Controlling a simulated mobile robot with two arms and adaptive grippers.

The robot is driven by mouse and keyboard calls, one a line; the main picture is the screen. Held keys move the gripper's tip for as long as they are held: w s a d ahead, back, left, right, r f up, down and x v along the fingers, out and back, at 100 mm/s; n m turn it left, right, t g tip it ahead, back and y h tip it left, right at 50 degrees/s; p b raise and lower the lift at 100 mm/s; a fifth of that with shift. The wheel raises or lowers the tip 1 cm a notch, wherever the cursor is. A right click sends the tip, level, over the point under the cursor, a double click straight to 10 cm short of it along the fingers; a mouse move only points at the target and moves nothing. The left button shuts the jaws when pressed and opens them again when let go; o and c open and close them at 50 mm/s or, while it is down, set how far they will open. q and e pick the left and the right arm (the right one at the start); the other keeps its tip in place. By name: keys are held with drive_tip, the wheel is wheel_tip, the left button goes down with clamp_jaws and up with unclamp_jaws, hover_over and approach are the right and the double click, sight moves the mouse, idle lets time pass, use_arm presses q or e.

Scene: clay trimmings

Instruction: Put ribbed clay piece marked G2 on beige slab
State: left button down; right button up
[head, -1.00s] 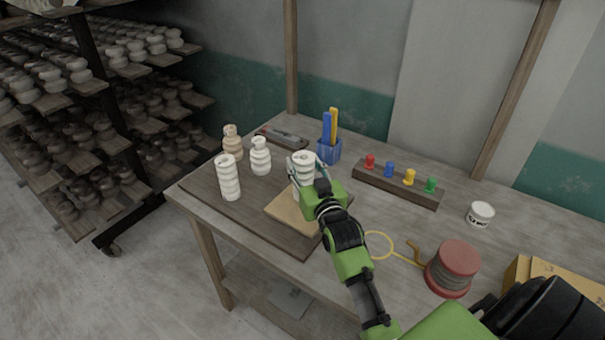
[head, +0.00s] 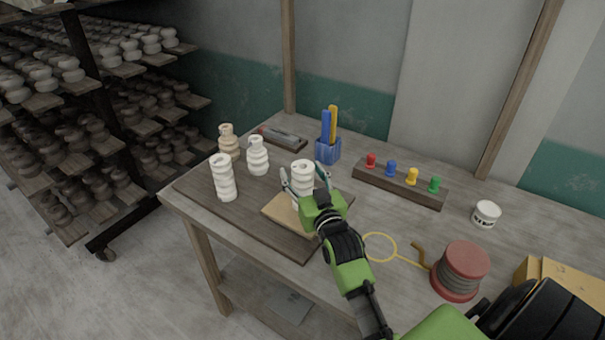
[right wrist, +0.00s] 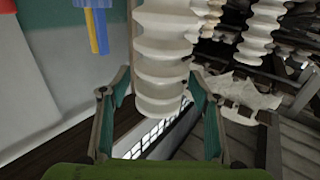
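A white ribbed clay piece (head: 302,172) stands upright on the beige slab (head: 283,212), which lies on a dark board. No G2 mark can be read on it. My right gripper (head: 305,178) is open, its fingers on either side of the piece with gaps. The right wrist view shows the ribbed piece (right wrist: 162,60) between the spread fingers of the right gripper (right wrist: 160,95). Other ribbed pieces stand on the board: a tall white one (head: 224,178), a white necked one (head: 258,156) and a tan one (head: 229,142). My left gripper is not in view.
Behind are a blue holder (head: 327,150) with tools and a grey tool (head: 283,138). To the right are a peg block (head: 400,187), a white jar (head: 486,213), a wire spool (head: 461,270), a yellow loop (head: 380,247) and a yellow box (head: 570,278). A loaded rack stands left.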

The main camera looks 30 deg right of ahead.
drive_tip(key=shift+r, duration=0.15)
drive_tip(key=shift+s, duration=0.2)
drive_tip(key=b+v, duration=0.2)
drive_tip(key=v, duration=0.9)
drive_tip(key=shift+s, duration=0.35)
